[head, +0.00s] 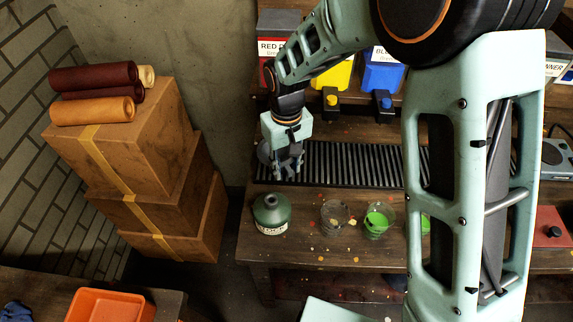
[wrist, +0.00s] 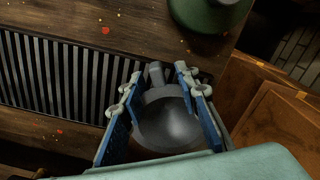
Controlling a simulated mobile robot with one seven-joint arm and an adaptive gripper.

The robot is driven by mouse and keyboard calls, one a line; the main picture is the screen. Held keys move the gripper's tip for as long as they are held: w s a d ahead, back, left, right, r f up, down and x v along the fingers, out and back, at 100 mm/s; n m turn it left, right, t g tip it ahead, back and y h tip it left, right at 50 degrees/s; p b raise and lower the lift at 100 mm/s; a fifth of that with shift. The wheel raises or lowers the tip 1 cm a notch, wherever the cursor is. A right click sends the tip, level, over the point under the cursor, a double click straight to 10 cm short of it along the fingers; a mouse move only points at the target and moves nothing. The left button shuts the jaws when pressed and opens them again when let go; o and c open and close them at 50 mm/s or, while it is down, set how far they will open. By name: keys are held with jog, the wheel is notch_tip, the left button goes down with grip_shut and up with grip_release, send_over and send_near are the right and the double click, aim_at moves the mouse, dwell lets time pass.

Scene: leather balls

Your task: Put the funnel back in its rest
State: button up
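The funnel (wrist: 170,125) is dark grey and sits between the two blue-padded fingers of my gripper (wrist: 158,82) in the wrist view. Its round bowl is near my palm and a short stub shows near the fingertips. In the head view, part of a grey rounded piece, seemingly the funnel (head: 264,152), shows left of my gripper (head: 288,172), at the left end of the dark slatted strip. The fingers are apart on either side of it; I cannot tell whether they press on it. No rest can be made out clearly.
A green bottle (head: 271,213) stands on the bench in front of my gripper. A clear cup (head: 335,216) and a cup of green liquid (head: 376,222) stand to its right. The slatted strip (head: 350,164) runs along the bench. Stacked boxes (head: 120,140) stand on the left.

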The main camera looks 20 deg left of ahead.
jog(key=shift+r, duration=0.1)
notch_tip(320, 180, up, 12)
dwell(0.5)
